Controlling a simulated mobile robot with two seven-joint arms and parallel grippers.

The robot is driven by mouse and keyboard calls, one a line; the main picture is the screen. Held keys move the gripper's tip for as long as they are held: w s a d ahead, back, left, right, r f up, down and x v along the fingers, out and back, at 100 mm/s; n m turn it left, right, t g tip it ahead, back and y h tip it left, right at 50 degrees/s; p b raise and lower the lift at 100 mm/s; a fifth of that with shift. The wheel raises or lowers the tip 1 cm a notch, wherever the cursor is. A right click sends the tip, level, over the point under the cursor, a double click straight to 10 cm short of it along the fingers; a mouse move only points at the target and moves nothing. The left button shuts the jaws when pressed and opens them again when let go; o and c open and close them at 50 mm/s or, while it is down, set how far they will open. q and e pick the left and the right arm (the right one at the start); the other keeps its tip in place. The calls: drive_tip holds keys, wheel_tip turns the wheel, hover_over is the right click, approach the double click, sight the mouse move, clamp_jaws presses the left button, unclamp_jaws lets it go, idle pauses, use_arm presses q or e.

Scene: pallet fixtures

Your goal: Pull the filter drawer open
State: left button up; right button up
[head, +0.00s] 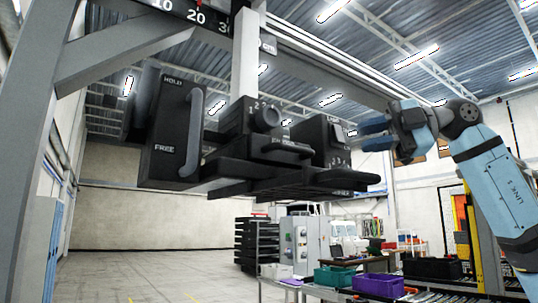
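A black fixture with several blocks hangs from the grey frame in the upper middle of the head view. Its left block (168,130) is marked HOLD and FREE and has a grey vertical handle (191,133). Low flat black parts (250,171) and a rounded bar (345,178) stick out underneath. I cannot tell for certain which part is the filter drawer. My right gripper (374,134) has blue fingers, apart and empty, right of the fixture's right block (322,138), seemingly not touching it. My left gripper is out of view.
A grey post (28,140) and diagonal brace (125,50) stand at left. A numbered scale (195,15) runs along the top beam. Below right, a table holds a purple bin (378,285) and a green bin (334,276). The floor at lower left is clear.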

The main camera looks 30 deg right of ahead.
sight(302, 149)
drive_tip(key=p+x, duration=0.1)
drive_tip(key=x, duration=1.2)
drive_tip(key=shift+w+a, duration=0.2)
drive_tip(key=shift+w, duration=0.05)
drive_tip(key=shift+c, duration=0.4)
clamp_jaws()
